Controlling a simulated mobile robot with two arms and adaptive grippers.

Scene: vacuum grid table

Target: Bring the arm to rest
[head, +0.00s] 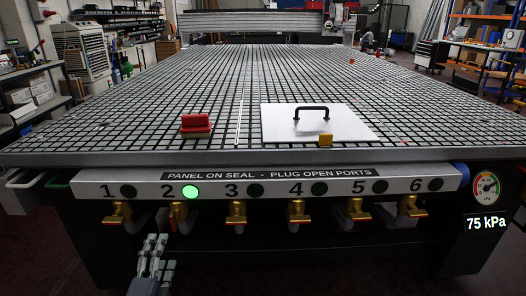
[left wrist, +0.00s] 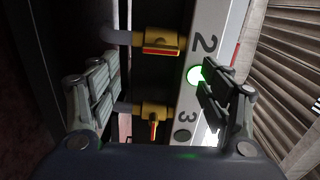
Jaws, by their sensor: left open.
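My left gripper (head: 157,243) is below the front edge of the table, under the brass valve of port 2 (head: 182,209). In the left wrist view the left gripper (left wrist: 158,85) is open and empty, its fingers spread wide. Between and beyond the fingers are valve 2 (left wrist: 160,42) and valve 3 (left wrist: 153,112); I see no contact with either. The lamp at 2 (head: 190,192) glows green; the other lamps are dark. My right gripper is not in view.
The gauge (head: 487,187) has a display (head: 487,223) reading 75 kPa. Several valves line the front.

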